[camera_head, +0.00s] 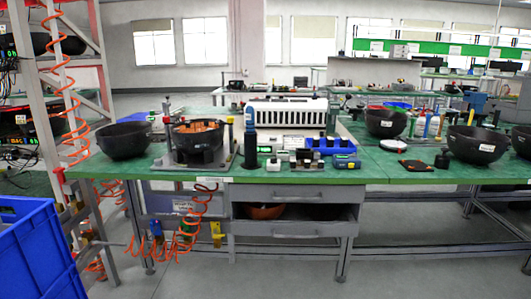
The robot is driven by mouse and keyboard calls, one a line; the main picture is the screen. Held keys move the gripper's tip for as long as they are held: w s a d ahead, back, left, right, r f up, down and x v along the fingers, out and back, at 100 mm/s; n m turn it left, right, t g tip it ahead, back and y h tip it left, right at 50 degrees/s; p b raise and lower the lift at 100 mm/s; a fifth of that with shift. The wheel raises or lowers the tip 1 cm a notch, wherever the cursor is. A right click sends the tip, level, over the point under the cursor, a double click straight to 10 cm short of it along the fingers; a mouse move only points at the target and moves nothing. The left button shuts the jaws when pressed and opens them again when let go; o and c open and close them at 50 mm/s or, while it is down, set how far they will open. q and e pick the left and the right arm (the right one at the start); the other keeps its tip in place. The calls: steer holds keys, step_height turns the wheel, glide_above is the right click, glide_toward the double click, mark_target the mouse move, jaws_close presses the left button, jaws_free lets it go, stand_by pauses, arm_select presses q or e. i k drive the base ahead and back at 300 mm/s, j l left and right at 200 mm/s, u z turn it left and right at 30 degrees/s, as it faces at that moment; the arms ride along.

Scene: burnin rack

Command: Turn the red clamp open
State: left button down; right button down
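A metal fixture (168,160) stands on the left part of the green workbench (370,172), with a dark bowl (198,140) holding orange-brown material set in it. Another small red piece (60,174) sits by the rack's leg at the bench's left end. I cannot tell which of these is the red clamp, or whether it is open or closed. Neither of my grippers is in view.
A rack (107,95) with coiled orange hoses and a blue crate (35,250) stand at the left. A drawer (290,192) sits below. The floor in front is clear.

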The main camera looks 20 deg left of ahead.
mark_target(167, 119)
steer(key=i+j+u, duration=0.2)
steer(key=u, duration=0.3)
steer(key=i+u, duration=0.3)
steer(key=u, duration=0.2)
steer(key=i+j, duration=0.05)
